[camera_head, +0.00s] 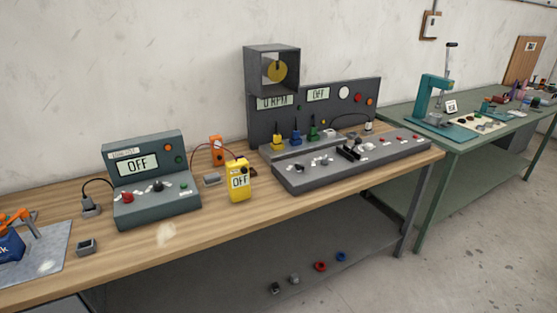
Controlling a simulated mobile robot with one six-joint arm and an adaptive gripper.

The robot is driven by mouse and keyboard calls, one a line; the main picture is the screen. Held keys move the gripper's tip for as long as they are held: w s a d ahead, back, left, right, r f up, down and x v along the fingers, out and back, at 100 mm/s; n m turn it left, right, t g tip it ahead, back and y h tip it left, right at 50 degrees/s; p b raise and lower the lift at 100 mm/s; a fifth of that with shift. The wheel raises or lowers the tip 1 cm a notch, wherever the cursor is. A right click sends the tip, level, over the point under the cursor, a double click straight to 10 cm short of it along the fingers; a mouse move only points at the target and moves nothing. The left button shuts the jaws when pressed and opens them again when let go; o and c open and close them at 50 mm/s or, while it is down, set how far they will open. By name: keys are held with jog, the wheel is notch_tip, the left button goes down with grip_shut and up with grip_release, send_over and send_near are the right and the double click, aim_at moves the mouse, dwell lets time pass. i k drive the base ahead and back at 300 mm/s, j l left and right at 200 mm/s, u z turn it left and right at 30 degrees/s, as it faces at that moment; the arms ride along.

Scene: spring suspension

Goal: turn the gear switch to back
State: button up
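No control in view carries a label I can read as the gear switch. A large dark grey console (365,168) on the wooden bench has small grey and white levers (318,162) and a black control block (350,152) on its sloped front. A smaller grey-green unit (160,209) to the left has a display reading OFF, a red button (127,197) and a dark knob (157,185). The positions of these controls are too small to tell. My gripper is not in view.
A yellow meter (239,182) reading OFF stands between the two units. A box with a yellow disc (275,70) sits on the console's back panel. A blue and orange object (12,245) is at the far left. Bare wood (180,235) runs along the front edge.

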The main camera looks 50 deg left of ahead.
aim_at(325, 161)
jog(key=u, duration=1.4)
jog(key=i+l, duration=0.15)
jog(key=i, duration=0.75)
jog(key=i+l, duration=0.15)
jog(key=i, duration=0.75)
jog(key=i+l+z, duration=0.1)
jog(key=i, duration=0.8)
